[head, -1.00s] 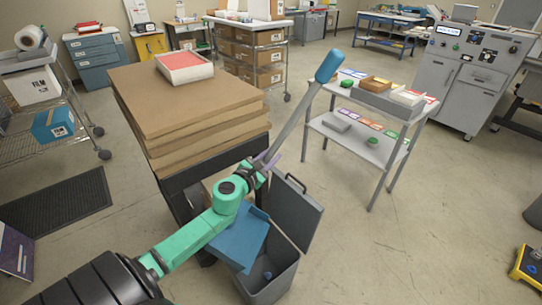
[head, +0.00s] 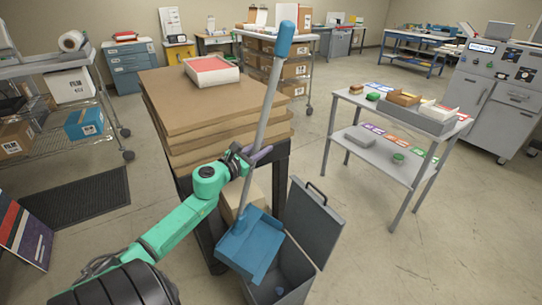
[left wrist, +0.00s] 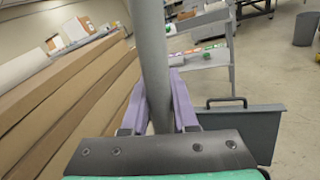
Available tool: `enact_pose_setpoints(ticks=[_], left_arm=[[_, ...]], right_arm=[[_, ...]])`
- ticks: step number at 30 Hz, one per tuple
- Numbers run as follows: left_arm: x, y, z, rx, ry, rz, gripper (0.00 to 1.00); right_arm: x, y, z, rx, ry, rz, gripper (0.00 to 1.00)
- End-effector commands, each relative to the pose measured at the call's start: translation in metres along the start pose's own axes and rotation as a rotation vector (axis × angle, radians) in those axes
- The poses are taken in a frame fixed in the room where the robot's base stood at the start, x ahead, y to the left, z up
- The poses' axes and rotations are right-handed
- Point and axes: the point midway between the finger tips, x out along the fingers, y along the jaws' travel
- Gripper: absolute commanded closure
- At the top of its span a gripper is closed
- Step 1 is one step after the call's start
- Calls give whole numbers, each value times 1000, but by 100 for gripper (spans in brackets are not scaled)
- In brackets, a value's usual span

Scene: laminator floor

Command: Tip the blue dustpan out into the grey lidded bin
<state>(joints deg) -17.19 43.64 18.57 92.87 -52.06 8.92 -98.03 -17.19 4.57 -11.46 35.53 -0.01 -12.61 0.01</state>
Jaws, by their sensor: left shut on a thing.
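The blue dustpan (head: 253,243) has a long grey handle (head: 263,120) with a blue grip at its top. My left gripper (head: 258,156) is shut on the grey handle, about midway up; the handle also runs between the purple fingers in the left wrist view (left wrist: 157,110). The handle leans a little to the right. The pan hangs over the left side of the grey bin (head: 297,262), and I cannot tell whether it touches the rim. The bin's lid (head: 315,222) stands open at the right. A small bluish thing (head: 279,291) shows inside the bin. My right gripper is out of view.
A stack of brown boards (head: 200,105) on a dark cart stands just behind and left of the bin. A grey two-tier table (head: 395,135) stands to the right. The floor (head: 420,250) right of the bin is clear.

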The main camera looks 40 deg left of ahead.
Motion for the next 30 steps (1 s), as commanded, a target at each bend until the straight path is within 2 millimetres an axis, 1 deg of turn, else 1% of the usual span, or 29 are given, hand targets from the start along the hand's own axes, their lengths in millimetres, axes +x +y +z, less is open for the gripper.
enact_pose_setpoints(ticks=[3,8,11,17,30], left_arm=[[-1,4,1,-5,-4,0,100],[-1,4,1,-5,-4,0,100],[-1,7,-2,-10,-5,1,100],[-5,26,-12,-48,-12,1,100],[-15,73,-32,-144,-32,2,100]], right_arm=[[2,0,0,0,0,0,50],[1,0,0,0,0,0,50],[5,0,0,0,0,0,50],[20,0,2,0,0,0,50],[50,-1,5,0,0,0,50]])
